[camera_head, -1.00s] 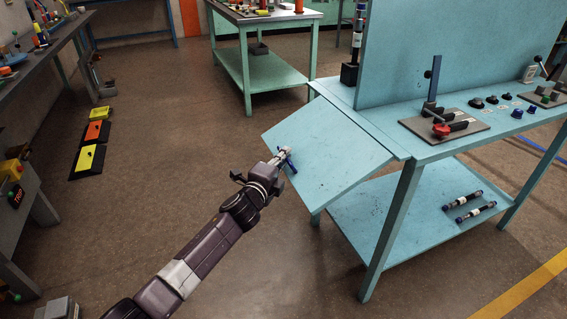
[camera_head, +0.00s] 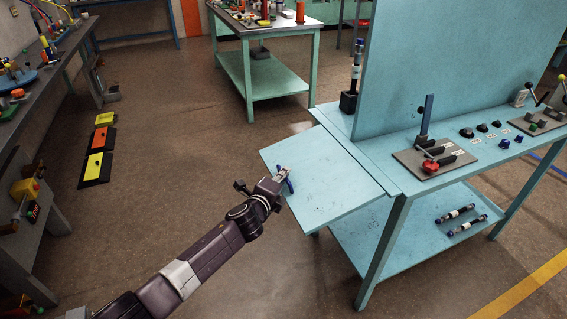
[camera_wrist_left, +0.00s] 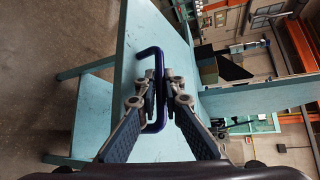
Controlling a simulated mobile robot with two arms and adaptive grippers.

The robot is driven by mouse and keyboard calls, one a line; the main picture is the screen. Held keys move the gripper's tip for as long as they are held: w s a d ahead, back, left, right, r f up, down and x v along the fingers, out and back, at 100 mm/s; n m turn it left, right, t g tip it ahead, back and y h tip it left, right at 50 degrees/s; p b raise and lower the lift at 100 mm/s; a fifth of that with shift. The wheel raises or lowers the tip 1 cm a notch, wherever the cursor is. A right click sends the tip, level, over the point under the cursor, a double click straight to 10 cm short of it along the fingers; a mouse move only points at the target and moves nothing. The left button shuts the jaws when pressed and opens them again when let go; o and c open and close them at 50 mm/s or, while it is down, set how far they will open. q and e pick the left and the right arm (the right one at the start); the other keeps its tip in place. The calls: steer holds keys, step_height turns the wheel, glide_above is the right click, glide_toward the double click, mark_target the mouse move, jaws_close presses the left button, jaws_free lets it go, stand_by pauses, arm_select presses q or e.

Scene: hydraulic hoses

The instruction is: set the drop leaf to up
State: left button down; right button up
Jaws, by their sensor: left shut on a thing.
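The drop leaf (camera_head: 325,180) is a light blue panel hinged along the left end of the blue workbench (camera_head: 395,184). It stands out from the bench, nearly level with the top, perhaps still sloping slightly down to the left. A dark blue bar handle (camera_head: 290,186) sits near its outer edge. My left gripper (camera_head: 283,175) is at this handle. In the left wrist view the gripper (camera_wrist_left: 160,98) is shut around the straight part of the handle (camera_wrist_left: 149,51), with the leaf (camera_wrist_left: 125,75) behind it. The fingers hide part of the handle. My right gripper is out of view.
The bench has an upright panel (camera_head: 450,60), a clamp fixture (camera_head: 432,158) and a lower shelf (camera_head: 375,240) with two hoses. A second table (camera_head: 262,75) stands behind.

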arm_select(q)
step_height(320, 180, up, 2)
steer(key=shift+d+p, duration=0.15)
steer(key=shift+p, duration=0.4)
steer(key=shift+d+r+p, duration=0.1)
steer(key=shift+r+p, duration=1.7)
steer(key=shift+p, duration=0.2)
steer(key=shift+w+r, duration=0.1)
steer(key=shift+r, duration=0.05)
steer(key=c, duration=2.3)
jaws_free()
steer(key=shift+c, duration=0.2)
steer(key=shift+s+a, duration=0.25)
steer(key=shift+s, duration=0.25)
steer(key=v, duration=1.1)
